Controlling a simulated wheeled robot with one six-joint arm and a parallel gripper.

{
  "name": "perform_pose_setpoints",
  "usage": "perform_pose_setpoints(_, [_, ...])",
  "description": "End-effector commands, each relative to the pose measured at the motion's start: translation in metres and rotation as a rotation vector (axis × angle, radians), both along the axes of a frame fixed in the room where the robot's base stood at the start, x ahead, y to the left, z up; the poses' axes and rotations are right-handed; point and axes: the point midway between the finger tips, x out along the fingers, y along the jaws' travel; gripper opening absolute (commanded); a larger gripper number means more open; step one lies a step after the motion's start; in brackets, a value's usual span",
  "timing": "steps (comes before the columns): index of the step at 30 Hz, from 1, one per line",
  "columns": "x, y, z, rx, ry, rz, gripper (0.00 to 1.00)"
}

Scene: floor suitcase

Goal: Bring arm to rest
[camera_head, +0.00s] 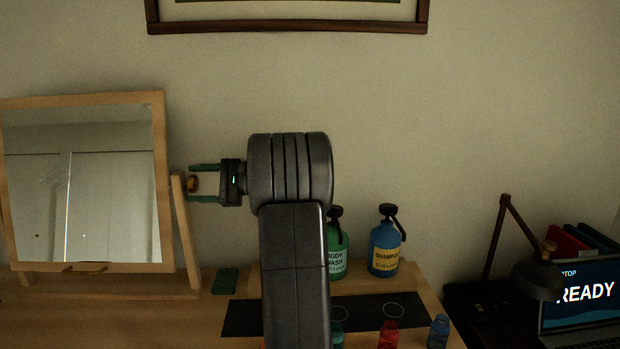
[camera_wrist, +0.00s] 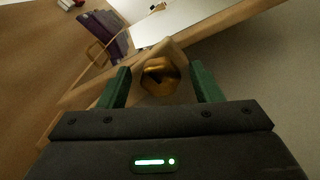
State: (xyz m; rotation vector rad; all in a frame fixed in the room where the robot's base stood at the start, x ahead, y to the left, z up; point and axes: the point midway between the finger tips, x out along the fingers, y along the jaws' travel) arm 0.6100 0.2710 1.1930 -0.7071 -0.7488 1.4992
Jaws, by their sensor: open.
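My gripper (camera_head: 205,183) is open and points left in the head view, beside the right post of the wooden mirror stand. Its green fingers lie above and below the level of a brass knob (camera_head: 192,184) on that post. In the wrist view the knob (camera_wrist: 160,76) shows between the two fingers of my gripper (camera_wrist: 160,84). Nothing is seen held, and whether a finger touches the knob I cannot tell. My dark arm stands upright in the middle of the head view and hides part of the dresser top.
The framed mirror (camera_head: 85,180) stands at the left. A green body wash bottle (camera_head: 337,262) and a blue shampoo bottle (camera_head: 384,247) stand behind a dark mat (camera_head: 245,318). Small bottles (camera_head: 388,335) stand in front. A lamp (camera_head: 500,235) and laptop (camera_head: 582,293) are right.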

Motion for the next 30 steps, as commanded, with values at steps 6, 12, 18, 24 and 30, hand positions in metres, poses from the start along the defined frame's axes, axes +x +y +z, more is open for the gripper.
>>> perform_pose_setpoints(6, [0.0009,-0.0001,0.0055,-0.012,0.217,0.000,0.59])
perform_pose_setpoints(12, [0.0015,0.0000,0.0058,-0.024,0.423,0.000,0.59])
perform_pose_setpoints(18, [0.0022,-0.0001,0.0057,-0.036,0.626,0.000,0.59])
perform_pose_setpoints(24, [0.0029,0.0000,0.0042,-0.046,0.799,0.000,0.59])
perform_pose_setpoints(30, [0.0033,0.0001,0.0029,-0.052,0.898,0.000,0.59])
